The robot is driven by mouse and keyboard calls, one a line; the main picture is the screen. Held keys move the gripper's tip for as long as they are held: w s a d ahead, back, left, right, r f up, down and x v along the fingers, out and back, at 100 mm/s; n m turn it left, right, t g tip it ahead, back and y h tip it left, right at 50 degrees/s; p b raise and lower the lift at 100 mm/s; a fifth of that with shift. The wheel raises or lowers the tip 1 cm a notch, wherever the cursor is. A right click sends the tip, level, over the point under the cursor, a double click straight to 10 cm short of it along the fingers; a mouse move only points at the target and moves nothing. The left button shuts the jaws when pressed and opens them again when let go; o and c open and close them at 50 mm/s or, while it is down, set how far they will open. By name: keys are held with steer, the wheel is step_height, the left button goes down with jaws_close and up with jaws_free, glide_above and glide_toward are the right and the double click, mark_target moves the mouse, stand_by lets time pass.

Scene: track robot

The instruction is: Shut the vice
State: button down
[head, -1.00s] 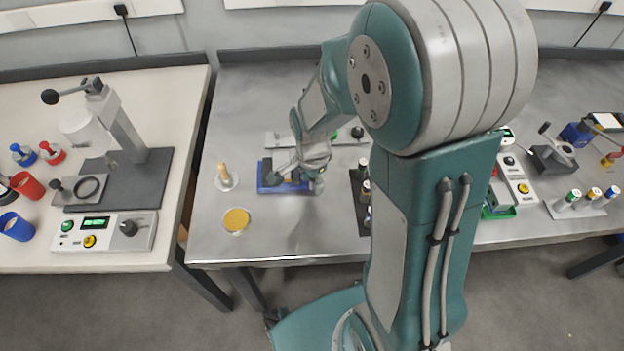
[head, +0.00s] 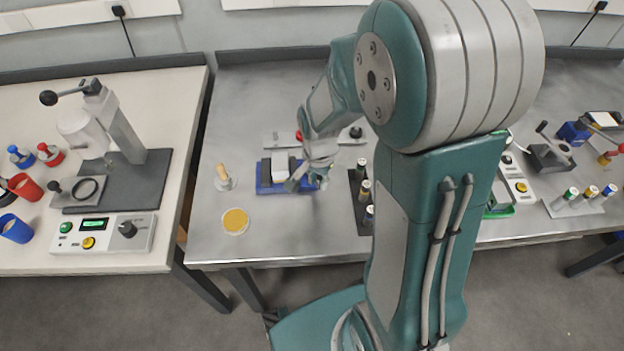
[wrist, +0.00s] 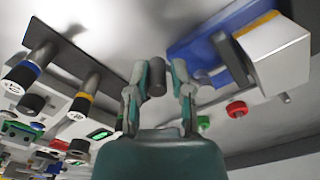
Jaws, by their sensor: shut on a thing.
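The vice (head: 264,188) has a blue base and stands on the metal bench. A pale block (head: 281,164) sits at its jaws. In the wrist view the blue vice base (wrist: 205,45) is at upper right, with a dark grey jaw (wrist: 232,62) beside the white, yellow-edged block (wrist: 280,55). My gripper (head: 312,180) is at the right end of the vice. In the wrist view my gripper (wrist: 158,85) is shut on a dark cylinder (wrist: 156,78), which looks like the vice's handle grip. I cannot see how it joins the vice.
A dark rack (head: 354,196) with several capped cylinders stands close right of my gripper. A wooden peg on a round base (head: 224,178) and a yellow disc (head: 236,221) lie to the left. A pale plate with a dark knob (head: 356,132) is behind the vice.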

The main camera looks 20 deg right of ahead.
steer(key=d+n, duration=0.2)
steer(key=n, duration=0.1)
steer(key=shift+d+f+n, duration=0.1)
steer(key=shift+f+n, duration=0.1)
steer(key=shift+n, duration=0.1)
steer(key=n, duration=0.1)
steer(key=d+n, duration=0.1)
steer(key=shift+w+d+n, duration=0.15)
steer(key=shift+w+n, duration=0.25)
steer(key=n, duration=0.1)
steer(key=w+d+n, duration=0.1)
steer(key=n, duration=0.1)
steer(key=shift+w+d, duration=0.1)
steer(key=shift+d, duration=0.05)
steer(key=shift+w+d+n, duration=0.2)
steer(key=shift+w+n, duration=0.15)
steer(key=shift+n, duration=0.45)
steer(key=shift+w+d+n, duration=0.2)
steer(key=shift+w+n, duration=0.1)
steer(key=shift+n, duration=0.5)
steer(key=shift+w, duration=0.1)
steer(key=shift+r, duration=0.1)
steer(key=c, duration=0.7)
jaws_free()
steer(key=shift+o, duration=0.4)
steer(key=shift+w+d, duration=0.1)
steer(key=shift+w, duration=0.05)
